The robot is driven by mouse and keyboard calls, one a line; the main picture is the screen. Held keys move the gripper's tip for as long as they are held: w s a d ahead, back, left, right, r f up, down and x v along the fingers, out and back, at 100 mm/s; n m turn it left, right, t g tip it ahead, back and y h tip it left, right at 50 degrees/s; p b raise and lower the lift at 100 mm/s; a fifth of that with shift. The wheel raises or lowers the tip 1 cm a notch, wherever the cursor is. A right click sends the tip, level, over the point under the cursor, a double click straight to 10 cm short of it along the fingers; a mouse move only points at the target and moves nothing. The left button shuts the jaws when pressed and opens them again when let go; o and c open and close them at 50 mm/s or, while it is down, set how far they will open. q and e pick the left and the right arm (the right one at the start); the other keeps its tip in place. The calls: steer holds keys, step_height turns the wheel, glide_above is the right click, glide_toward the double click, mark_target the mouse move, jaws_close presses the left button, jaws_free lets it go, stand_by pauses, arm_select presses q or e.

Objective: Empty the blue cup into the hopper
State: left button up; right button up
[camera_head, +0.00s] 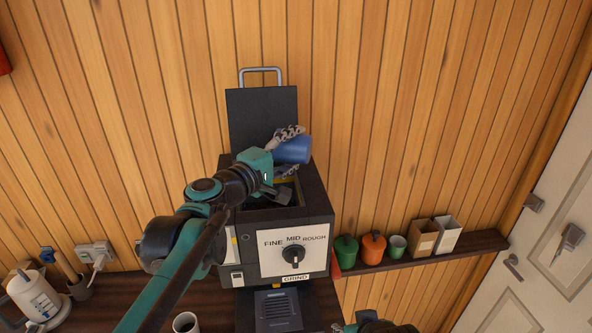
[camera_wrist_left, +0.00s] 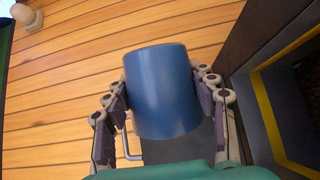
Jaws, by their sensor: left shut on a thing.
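The blue cup (camera_head: 292,150) is held in my left gripper (camera_head: 287,152) above the grinder's open hopper (camera_head: 297,186), toward its back right. The cup lies tilted well over on its side in the head view. In the left wrist view the cup (camera_wrist_left: 162,92) sits between the two fingers of my left gripper (camera_wrist_left: 160,98), which are shut on its sides. The cup's inside is hidden in both views. The hopper's yellow-edged rim (camera_wrist_left: 272,115) shows at the right of the wrist view.
The hopper's dark lid (camera_head: 258,112) stands open against the plank wall. A dial panel (camera_head: 292,254) is on the grinder's front. A shelf (camera_head: 484,240) at the right holds several small containers. A white cup (camera_head: 185,322) and a kettle (camera_head: 35,296) stand at lower left.

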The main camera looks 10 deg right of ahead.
mark_target(295, 162)
arm_select(q)
steer(key=shift+s+d+f+m+y, duration=0.2)
steer(key=shift+m+y, duration=0.1)
steer(key=shift+m, duration=0.2)
steer(key=shift+d+f+m+g+p, duration=0.15)
steer(key=shift+f+m+g+p, duration=0.2)
steer(key=shift+m, duration=0.55)
steer(key=shift+d+f+m+y, duration=0.1)
steer(key=shift+f+m+y, duration=0.2)
steer(key=shift+y, duration=0.1)
steer(key=shift+f+m+y+p, duration=0.3)
steer(key=shift+f+m, duration=0.05)
steer(key=shift+m, duration=0.45)
steer(key=shift+s+d+f+m, duration=0.1)
steer(key=shift+d+f+m, duration=0.05)
steer(key=shift+f+m, duration=0.2)
steer(key=shift+y, duration=0.4)
steer(key=shift+f+m+y, duration=0.5)
steer(key=shift+f+m, duration=0.15)
steer(key=shift+m, duration=0.5)
